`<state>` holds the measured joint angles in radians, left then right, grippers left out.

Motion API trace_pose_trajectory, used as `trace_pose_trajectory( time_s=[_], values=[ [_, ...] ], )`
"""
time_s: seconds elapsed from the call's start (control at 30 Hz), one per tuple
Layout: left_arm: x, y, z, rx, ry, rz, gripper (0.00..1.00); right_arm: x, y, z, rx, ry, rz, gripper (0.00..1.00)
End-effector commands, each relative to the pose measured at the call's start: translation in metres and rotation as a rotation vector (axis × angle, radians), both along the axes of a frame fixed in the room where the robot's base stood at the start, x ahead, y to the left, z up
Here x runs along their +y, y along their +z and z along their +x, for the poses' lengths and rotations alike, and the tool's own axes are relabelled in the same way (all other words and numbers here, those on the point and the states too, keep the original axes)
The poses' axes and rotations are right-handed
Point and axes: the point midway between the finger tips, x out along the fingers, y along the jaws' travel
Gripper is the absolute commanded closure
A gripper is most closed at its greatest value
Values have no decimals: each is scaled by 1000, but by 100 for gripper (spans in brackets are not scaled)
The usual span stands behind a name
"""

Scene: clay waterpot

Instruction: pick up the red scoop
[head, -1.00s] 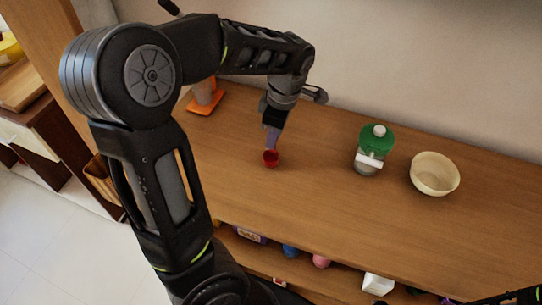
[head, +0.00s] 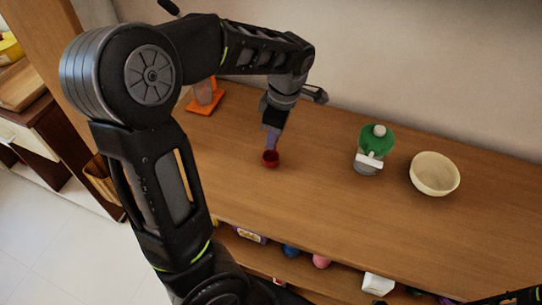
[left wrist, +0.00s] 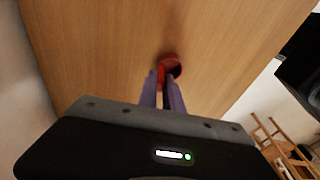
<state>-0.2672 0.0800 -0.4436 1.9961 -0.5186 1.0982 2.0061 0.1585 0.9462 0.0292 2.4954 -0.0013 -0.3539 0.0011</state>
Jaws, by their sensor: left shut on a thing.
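The small red scoop (head: 270,159) is at my left gripper's tips, over the wooden table top (head: 320,185). My left gripper (head: 271,142) points down and is shut on the scoop. In the left wrist view the scoop (left wrist: 171,66) shows at the ends of the two purple fingers (left wrist: 163,88), with its round bowl to the right of them. Whether the scoop touches the table cannot be told. Of my right arm, only a dark part shows at the lower right corner of the head view; its gripper does not show.
An orange-based object (head: 206,97) stands at the back left. Several items lie on the shelf below the front edge. The table's middle is clear.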

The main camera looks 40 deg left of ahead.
Motion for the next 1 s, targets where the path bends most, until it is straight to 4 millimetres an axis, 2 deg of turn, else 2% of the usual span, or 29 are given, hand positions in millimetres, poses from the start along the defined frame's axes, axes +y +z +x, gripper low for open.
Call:
trace_pose_trajectory(
  time_s=[0.37, 0.53, 1.0],
  values=[
    [0, 0, 0, 0, 0, 0, 100, 0, 0, 0, 0, 0, 0, 100],
    [0, 10, 1, -2, 0, 0, 100, 0, -1, 0, 0, 0, 0, 100],
    [0, 91, 1, -3, 0, 1, 100, 0, -4, 0, 0, 0, 0, 100]
  ],
)
